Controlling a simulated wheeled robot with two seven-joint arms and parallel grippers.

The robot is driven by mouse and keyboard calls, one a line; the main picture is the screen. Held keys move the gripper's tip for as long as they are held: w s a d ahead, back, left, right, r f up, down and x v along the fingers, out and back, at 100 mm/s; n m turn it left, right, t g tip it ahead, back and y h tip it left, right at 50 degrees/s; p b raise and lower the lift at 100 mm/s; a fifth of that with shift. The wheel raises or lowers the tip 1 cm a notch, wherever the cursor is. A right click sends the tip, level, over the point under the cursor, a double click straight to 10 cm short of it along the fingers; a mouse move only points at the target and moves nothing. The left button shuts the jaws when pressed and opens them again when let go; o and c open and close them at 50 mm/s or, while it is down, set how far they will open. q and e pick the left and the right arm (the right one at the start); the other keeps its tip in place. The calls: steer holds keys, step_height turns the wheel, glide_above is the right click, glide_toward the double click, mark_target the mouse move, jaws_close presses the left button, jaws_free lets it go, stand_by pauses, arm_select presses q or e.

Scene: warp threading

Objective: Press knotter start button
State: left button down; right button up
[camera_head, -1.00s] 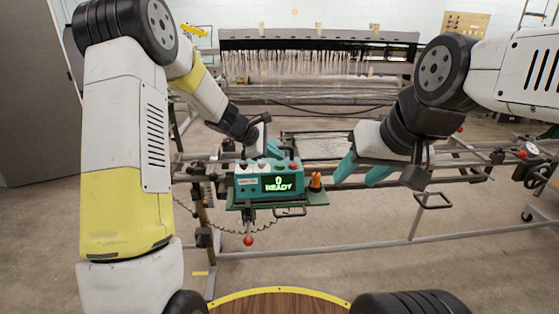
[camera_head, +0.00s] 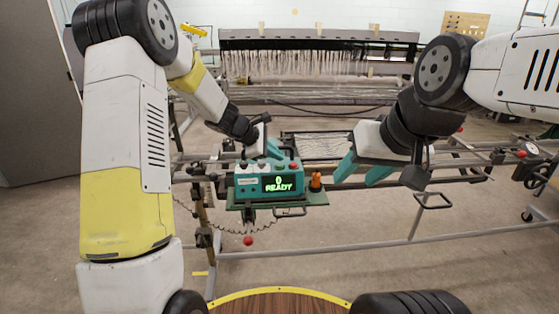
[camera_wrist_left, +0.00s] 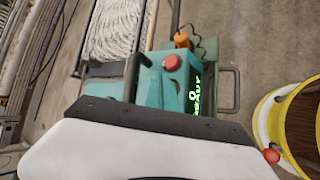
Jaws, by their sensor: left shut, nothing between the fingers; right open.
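The knotter (camera_head: 258,186) is a teal box with a lit green display (camera_head: 279,184) reading "0 READY". Along its top are several small knobs or buttons and a red button (camera_head: 294,165) at the right corner. The red button also shows in the left wrist view (camera_wrist_left: 172,62), beside the display (camera_wrist_left: 195,95). My left gripper (camera_head: 275,150) is shut and empty, its teal fingers at the box's rear top edge, left of the red button. I cannot tell whether they touch a button. My right gripper (camera_head: 352,182) is open and empty, right of the knotter.
An orange part (camera_head: 315,181) stands on the green plate (camera_head: 318,198) right of the box. A red ball knob (camera_head: 248,240) hangs below. Frame rails (camera_head: 380,228) run across, with a white warp sheet (camera_head: 320,147) behind. My right gripper has open space around it.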

arm_select(q)
steer(key=shift+f, duration=0.1)
steer(key=shift+f, duration=0.3)
